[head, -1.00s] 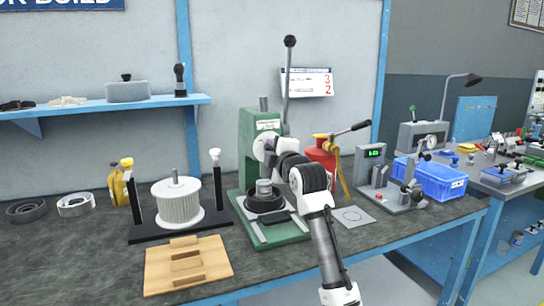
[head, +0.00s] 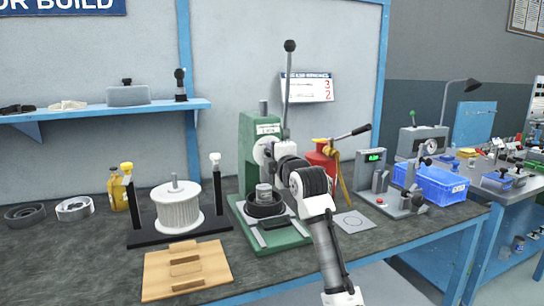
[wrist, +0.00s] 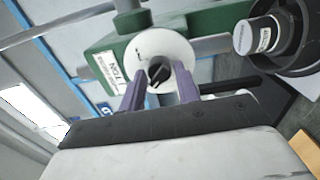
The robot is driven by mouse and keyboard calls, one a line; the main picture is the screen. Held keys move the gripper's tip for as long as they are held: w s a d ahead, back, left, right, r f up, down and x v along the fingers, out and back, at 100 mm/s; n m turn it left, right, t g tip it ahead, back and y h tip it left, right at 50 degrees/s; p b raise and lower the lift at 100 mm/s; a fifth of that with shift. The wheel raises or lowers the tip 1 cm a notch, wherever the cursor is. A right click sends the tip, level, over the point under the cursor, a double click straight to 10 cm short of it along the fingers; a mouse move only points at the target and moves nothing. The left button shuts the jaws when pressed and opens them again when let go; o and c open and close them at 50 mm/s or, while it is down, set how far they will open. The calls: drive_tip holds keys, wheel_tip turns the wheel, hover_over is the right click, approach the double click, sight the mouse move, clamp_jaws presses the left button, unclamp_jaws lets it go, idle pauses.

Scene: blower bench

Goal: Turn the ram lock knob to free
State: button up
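The ram lock knob (wrist: 158,72) is small and black with a pale mark, at the centre of a white round plate (wrist: 178,48) on the green press (wrist: 115,55). My gripper (wrist: 160,78) points at the plate in the wrist view. Its two purple fingers are apart, one on each side of the knob; I cannot tell whether they touch it. In the head view the green press (head: 247,135) stands on the bench, and my arm hides the knob and the fingertips.
The press's tall lever (head: 289,75) rises above my arm. A dark ring (head: 262,209) sits on the press base. A red canister (head: 322,160) stands close on the right. A white spool (head: 178,212) in a black stand is to the left, with a wooden fixture (head: 187,270) in front.

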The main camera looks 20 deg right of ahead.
drive_tip(key=o, duration=0.3)
drive_tip(key=shift+s, duration=0.1)
drive_tip(key=s+b, duration=0.1)
drive_tip(key=s, duration=1.2)
drive_tip(key=shift+s+d+b, duration=0.2)
drive_tip(key=shift+s+b, duration=0.15)
drive_tip(key=shift+b, duration=0.05)
